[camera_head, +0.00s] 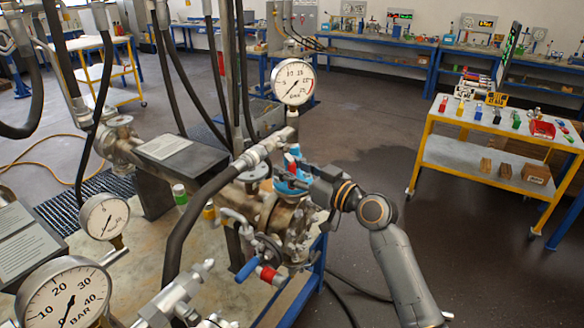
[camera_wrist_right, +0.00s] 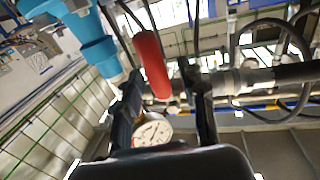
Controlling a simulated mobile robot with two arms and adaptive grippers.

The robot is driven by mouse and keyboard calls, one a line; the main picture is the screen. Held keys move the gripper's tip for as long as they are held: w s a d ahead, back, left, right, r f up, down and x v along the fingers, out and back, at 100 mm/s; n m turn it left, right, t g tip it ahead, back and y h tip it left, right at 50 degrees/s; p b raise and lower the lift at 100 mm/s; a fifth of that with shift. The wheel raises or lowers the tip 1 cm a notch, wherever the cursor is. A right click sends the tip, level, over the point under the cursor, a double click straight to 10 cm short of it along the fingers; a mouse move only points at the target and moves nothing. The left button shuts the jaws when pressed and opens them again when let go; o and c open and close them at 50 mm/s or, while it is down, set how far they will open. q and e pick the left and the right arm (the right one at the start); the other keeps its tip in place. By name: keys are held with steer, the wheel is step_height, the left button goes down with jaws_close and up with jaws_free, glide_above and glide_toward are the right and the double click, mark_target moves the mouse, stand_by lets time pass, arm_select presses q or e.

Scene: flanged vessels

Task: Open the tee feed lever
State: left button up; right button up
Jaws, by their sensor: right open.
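My right gripper (camera_head: 306,182) reaches in from the right, at the pipework below the upright gauge, beside a light-blue fitting (camera_head: 291,184). In the right wrist view my right gripper (camera_wrist_right: 162,74) is open, its two dark fingers spread. A red lever grip (camera_wrist_right: 152,64) appears between the fingertips, with gaps showing on both sides. Whether it is fully within their reach in depth I cannot tell. The lever's base is hidden. Light-blue parts (camera_wrist_right: 98,50) stand left of the red grip. My left gripper is not in view.
A round gauge (camera_head: 293,82) stands just above my right gripper. A black hose (camera_head: 195,215) crosses in front of the pipework. A blue-handled lever (camera_head: 247,270) sits lower down. A yellow cart (camera_head: 480,150) stands at the right, with free floor before it.

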steer(key=c, duration=0.7)
jaws_close()
steer(key=shift+a, duration=0.1)
steer(key=shift+s+a+r+m+g+p, duration=0.1)
steer(key=shift+s+a+m+g+p, duration=0.2)
steer(key=shift+m+p, duration=0.8)
steer(key=shift+s+a+r+m+g+p, duration=0.15)
steer(key=shift+s+a+m+p, duration=0.15)
steer(key=shift+m+p, duration=0.85)
steer(key=shift+s+a+m+g+p, duration=0.25)
steer(key=shift+s+m+p, duration=0.1)
steer(key=shift+m+p, duration=0.75)
steer(key=shift+f, duration=0.1)
